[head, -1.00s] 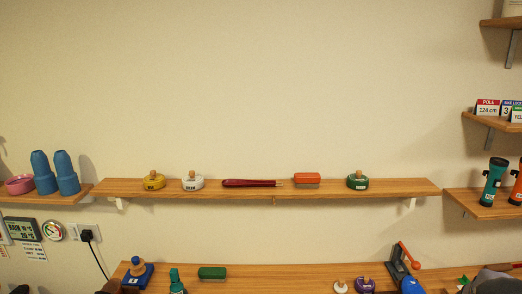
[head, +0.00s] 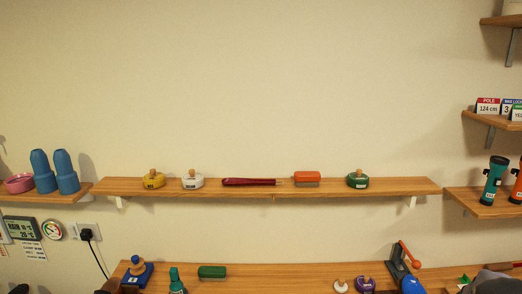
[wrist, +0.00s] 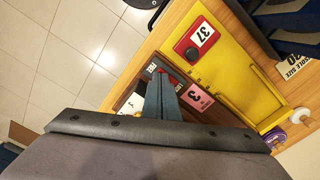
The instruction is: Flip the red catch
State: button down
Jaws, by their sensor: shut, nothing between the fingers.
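My gripper (wrist: 161,78) is in the middle of the wrist view, its fingers shut with nothing between them. A small red part (wrist: 172,76) shows just beside the fingertips, partly hidden by them; it may be the red catch, but I cannot tell its position or whether the fingers touch it. A yellow door or panel (wrist: 238,80) lies to the right of the fingers. My gripper is not clearly seen in the head view.
A pink label marked 3 (wrist: 196,97) is right of the fingers. Dark compartments lie around them, and a tiled floor (wrist: 80,45) is at left.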

jog(key=shift+f, duration=0.4)
jog(key=shift+r, duration=0.15)
notch_tip(320, 180, up, 7)
jog(key=p, duration=0.5)
jog(key=shift+p, duration=0.35)
jog(key=shift+n, duration=0.3)
dwell(0.3)
jog(key=shift+f+n, duration=0.2)
jog(key=shift+n, duration=0.1)
jog(key=s+a+f+n+g+y, duration=0.1)
jog(key=s+a+f+n, duration=0.15)
jog(key=s+a, duration=0.4)
jog(key=s+a+r+n, duration=0.1)
jog(key=a+r+n, duration=0.3)
jog(key=a, duration=0.6)
jog(key=s+a+r+n+t+h, duration=0.1)
jog(key=a+r+n, duration=0.2)
jog(key=a, duration=0.8)
jog(key=shift+r+n+b, duration=0.3)
jog(key=shift+r+n, duration=0.1)
jog(key=shift+n, duration=0.25)
